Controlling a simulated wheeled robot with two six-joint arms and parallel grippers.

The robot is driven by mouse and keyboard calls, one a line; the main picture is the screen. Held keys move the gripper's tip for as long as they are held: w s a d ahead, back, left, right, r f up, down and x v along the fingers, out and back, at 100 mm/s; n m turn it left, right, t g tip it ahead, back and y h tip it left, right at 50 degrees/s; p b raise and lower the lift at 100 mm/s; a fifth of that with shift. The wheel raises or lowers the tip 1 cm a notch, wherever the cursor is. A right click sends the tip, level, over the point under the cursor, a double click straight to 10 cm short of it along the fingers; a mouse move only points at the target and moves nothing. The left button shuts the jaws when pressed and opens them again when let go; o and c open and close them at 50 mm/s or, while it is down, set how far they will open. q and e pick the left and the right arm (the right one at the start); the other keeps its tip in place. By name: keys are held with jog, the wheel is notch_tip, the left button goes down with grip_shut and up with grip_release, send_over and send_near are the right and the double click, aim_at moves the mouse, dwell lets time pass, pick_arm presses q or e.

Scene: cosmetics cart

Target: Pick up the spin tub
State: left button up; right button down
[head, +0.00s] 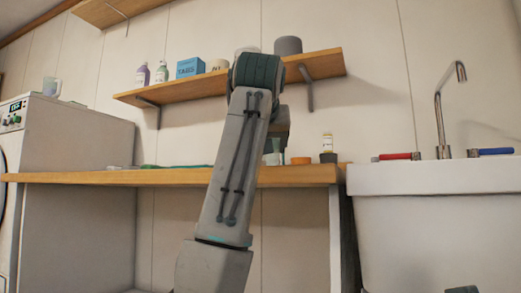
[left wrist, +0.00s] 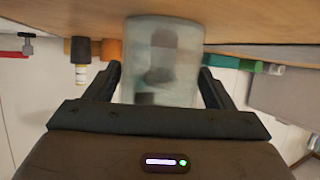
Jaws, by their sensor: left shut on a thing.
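A translucent, pale grey-green tub, which I take to be the spin tub (left wrist: 178,85), stands between the fingers of my left gripper (left wrist: 160,78) in the left wrist view. The fingers are shut on its sides. That view is upside down, and the tub's base is at or near the wooden counter. I cannot tell whether it touches. In the head view a small part of the tub (head: 275,151) shows to the right of my left arm, which hides the rest. My right gripper is not in view.
A wall shelf (head: 325,63) with bottles and boxes hangs above. A sink (head: 430,179) is right, a washing machine (head: 75,130) left.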

pick_arm(q)
notch_tip(320, 180, up, 10)
jog(key=p, duration=0.7)
jog(key=shift+r, duration=0.1)
jog(key=shift+f, duration=0.25)
jog(key=shift+f+b, duration=3.4)
jog(key=shift+f, duration=1.25)
jog(key=shift+f, duration=0.25)
jog(key=o, duration=1.2)
jog(key=shift+r, duration=0.1)
